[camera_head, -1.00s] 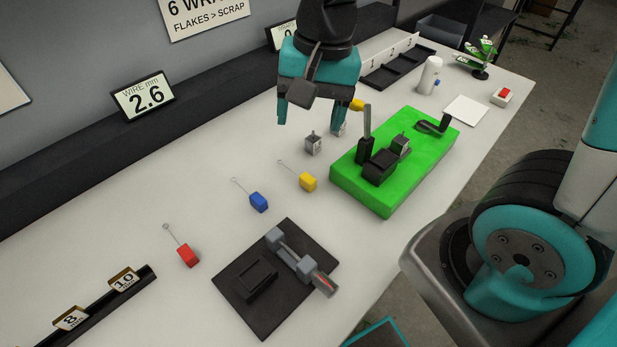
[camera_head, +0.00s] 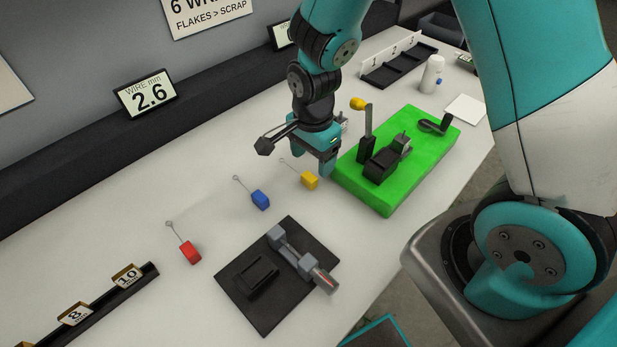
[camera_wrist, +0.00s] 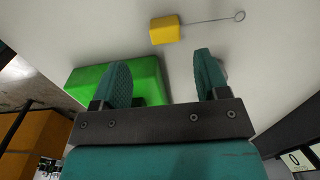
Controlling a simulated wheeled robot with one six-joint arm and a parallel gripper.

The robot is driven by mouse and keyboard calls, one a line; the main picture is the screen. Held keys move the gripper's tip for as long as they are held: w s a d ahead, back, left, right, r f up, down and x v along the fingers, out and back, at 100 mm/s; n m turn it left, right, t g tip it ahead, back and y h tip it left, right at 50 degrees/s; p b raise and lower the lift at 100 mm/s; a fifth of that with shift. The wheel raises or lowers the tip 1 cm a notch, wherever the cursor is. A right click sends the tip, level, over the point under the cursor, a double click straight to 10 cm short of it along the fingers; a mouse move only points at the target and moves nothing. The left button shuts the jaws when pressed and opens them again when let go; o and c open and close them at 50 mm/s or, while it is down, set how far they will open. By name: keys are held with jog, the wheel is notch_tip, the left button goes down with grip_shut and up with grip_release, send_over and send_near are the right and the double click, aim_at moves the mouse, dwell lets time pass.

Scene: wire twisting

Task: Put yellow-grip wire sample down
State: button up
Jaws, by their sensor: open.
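The yellow-grip wire sample (camera_head: 309,180) lies on the white table, left of the green base. It has a yellow block and a thin wire ending in a small loop. In the wrist view the yellow grip (camera_wrist: 165,30) lies beyond my fingertips, with its wire pointing right. My gripper (camera_head: 324,170) is low beside the sample, on its upper right in the head view. In the wrist view my gripper (camera_wrist: 160,75) has its two teal fingers wide apart with nothing between them. The sample is apart from both fingers.
The green base (camera_head: 362,185) with a yellow-knobbed lever stands close on the right. The blue-grip sample (camera_head: 260,200) and red-grip sample (camera_head: 190,252) lie to the left. A black plate (camera_head: 235,300) with a grey fixture is in front. Bare table lies between them.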

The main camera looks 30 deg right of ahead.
aim_at(309, 176)
jog(key=shift+w+a+f+p, duration=0.15)
jog(key=shift+f+p, duration=0.2)
jog(key=shift+f, duration=1.1)
jog(key=shift+w+a+f+p, duration=0.15)
jog(key=shift+f+p, duration=0.2)
jog(key=shift+f, duration=1.05)
jog(key=shift+c, duration=0.5)
jog(key=c, duration=1)
jog(key=shift+r, duration=0.15)
